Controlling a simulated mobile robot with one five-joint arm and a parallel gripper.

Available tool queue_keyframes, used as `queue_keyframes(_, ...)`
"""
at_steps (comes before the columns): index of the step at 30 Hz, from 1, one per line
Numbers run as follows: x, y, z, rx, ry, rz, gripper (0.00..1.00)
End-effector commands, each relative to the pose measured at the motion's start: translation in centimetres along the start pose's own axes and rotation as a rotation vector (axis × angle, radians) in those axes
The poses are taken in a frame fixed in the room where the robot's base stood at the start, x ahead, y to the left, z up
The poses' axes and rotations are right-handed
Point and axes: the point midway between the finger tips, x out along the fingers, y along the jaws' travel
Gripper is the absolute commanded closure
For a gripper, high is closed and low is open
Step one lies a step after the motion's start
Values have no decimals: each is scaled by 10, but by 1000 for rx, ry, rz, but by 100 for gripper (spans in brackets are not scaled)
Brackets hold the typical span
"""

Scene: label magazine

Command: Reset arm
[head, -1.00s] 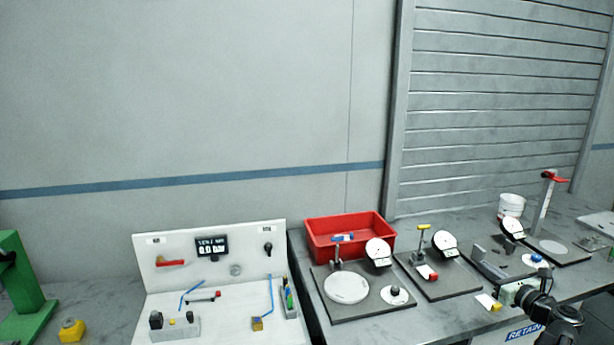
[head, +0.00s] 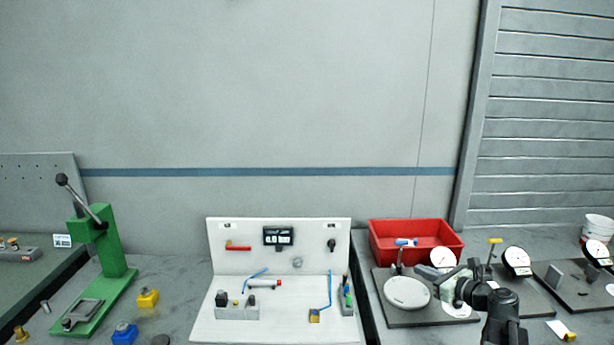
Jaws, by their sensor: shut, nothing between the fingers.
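My gripper (head: 452,287) is at the lower right of the head view, at the end of my dark arm. It is shut and holds nothing that I can see. It appears in front of a dark gauge plate (head: 412,321) that carries a round white disc (head: 407,292) and a dial gauge (head: 444,258). I cannot tell how far above the plate it is. My arm hides part of the plate and the bench behind it.
A red bin (head: 416,239) stands behind the plate. A white panel station (head: 280,327) with a small display (head: 278,236) is at the centre.

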Motion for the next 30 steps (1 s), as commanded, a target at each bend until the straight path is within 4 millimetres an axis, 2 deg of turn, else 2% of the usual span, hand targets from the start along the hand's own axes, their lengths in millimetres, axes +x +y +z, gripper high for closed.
queue_keyframes(1,28,39,0,-59,35,73,100)
queue_keyframes(2,43,61,-3,-102,60,116,100)
queue_keyframes(3,60,92,-7,-169,94,177,100)
queue_keyframes(5,82,139,-16,-289,146,270,100)
queue_keyframes(6,94,169,-22,-376,179,335,100)
queue_keyframes(9,110,238,-43,-618,253,500,100)
queue_keyframes(11,114,273,-58,-775,291,602,100)
queue_keyframes(12,113,294,-68,-887,314,674,100)
queue_keyframes(15,101,338,-98,-1209,370,886,100)
queue_keyframes(18,76,348,-127,-1516,417,1103,100)
queue_keyframes(22,36,321,-153,-1804,464,1364,100)
queue_keyframes(26,8,301,-165,-1986,436,1600,100)
queue_keyframes(30,-1,295,-167,-2078,336,1714,100)
